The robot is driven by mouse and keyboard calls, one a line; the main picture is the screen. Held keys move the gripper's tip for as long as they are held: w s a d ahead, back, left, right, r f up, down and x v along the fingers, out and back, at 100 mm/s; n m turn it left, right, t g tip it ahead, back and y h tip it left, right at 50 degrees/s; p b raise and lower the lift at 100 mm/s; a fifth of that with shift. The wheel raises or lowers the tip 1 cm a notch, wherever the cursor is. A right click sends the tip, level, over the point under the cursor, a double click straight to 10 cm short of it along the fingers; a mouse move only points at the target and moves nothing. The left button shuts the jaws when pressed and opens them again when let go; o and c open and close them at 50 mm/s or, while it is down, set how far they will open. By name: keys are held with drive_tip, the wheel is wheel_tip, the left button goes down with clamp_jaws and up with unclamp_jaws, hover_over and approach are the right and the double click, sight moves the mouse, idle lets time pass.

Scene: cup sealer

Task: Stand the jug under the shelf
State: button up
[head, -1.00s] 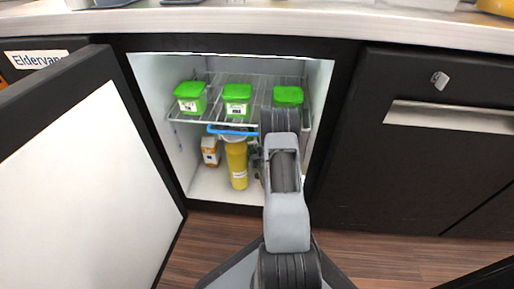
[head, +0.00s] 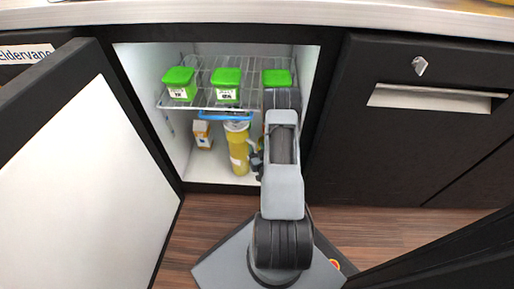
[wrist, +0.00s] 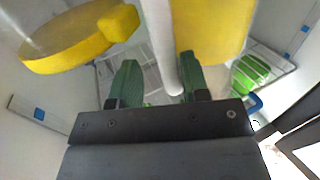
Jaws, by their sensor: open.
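The yellow jug (head: 238,150) with a pale top stands upright on the floor of the lit cabinet, below the wire shelf (head: 205,98). In the wrist view, a yellow body (wrist: 215,28) and a white bar (wrist: 162,45) that looks like the jug's handle are close ahead of my fingers. My gripper (wrist: 160,85) is open, with the white bar lying across the gap between its green fingers. In the head view my gripper (head: 257,160) is just right of the jug, partly hidden by my arm. I cannot tell whether it touches the jug.
Green-lidded tubs (head: 227,85) stand on the shelf, which has a blue front strip (head: 226,116). An orange and white carton (head: 203,134) stands left of the jug. The open door (head: 85,165) is at the left. A closed drawer unit (head: 430,125) is at the right.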

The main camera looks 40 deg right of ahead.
drive_tip(key=shift+s+r, duration=0.1)
drive_tip(key=o, duration=1.1)
drive_tip(key=shift+s, duration=0.1)
drive_tip(key=p+v, duration=0.2)
drive_tip(key=v, duration=0.5)
drive_tip(key=shift+s, duration=0.2)
